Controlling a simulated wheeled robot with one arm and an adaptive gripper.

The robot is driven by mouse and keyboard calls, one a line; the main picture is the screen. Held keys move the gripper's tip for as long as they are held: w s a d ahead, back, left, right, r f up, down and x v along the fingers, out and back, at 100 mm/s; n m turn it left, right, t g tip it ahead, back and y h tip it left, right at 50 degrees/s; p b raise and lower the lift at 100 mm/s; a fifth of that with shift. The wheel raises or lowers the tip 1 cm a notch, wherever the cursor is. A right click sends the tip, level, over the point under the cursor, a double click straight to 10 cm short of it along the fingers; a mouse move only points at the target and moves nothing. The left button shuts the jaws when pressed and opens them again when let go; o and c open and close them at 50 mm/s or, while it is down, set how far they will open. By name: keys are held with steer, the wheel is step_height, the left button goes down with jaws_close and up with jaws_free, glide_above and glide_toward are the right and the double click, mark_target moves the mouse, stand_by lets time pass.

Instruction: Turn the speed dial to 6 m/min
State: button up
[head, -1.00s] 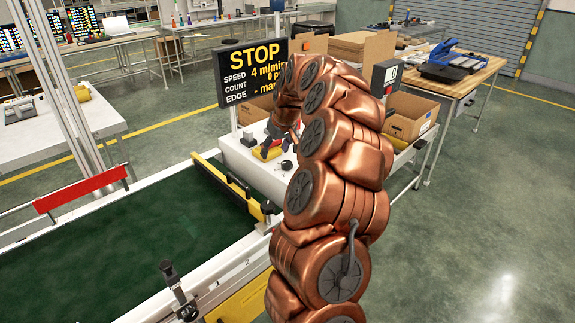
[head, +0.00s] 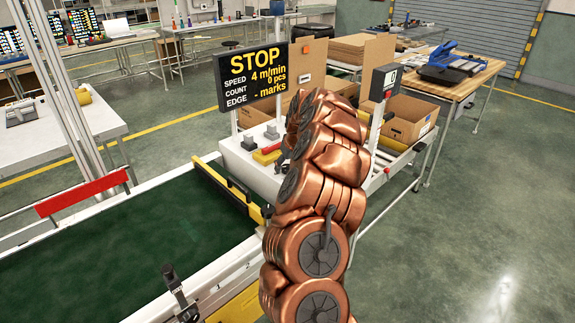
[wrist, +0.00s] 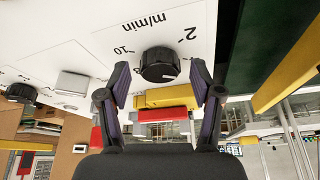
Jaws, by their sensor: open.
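The black speed dial (wrist: 160,64) is on a white panel (wrist: 100,45) in the wrist view, with "m/min", "2" and "10" printed around it. My gripper (wrist: 159,77) is open, with one dark finger on each side of the dial. I cannot tell whether either finger touches it. The dial's pointer is not clear. In the head view, my copper arm hides the gripper and dial. The display sign (head: 258,75) reads STOP, speed 4 m/min, count 0 pcs. The white control box (head: 245,168) stands below it.
A second black knob (wrist: 20,92) and a white block (wrist: 72,83) sit on the panel. Red and yellow parts lie beyond the dial. The green conveyor belt (head: 130,255) with a yellow guide rail (head: 225,188) is left of my arm. Cardboard boxes (head: 408,118) stand behind.

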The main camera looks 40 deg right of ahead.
steer(key=shift+w+f, duration=0.1)
steer(key=shift+f, duration=0.15)
steer(key=shift+c, duration=0.2)
steer(key=c, duration=1.1)
steer(key=shift+f, duration=0.1)
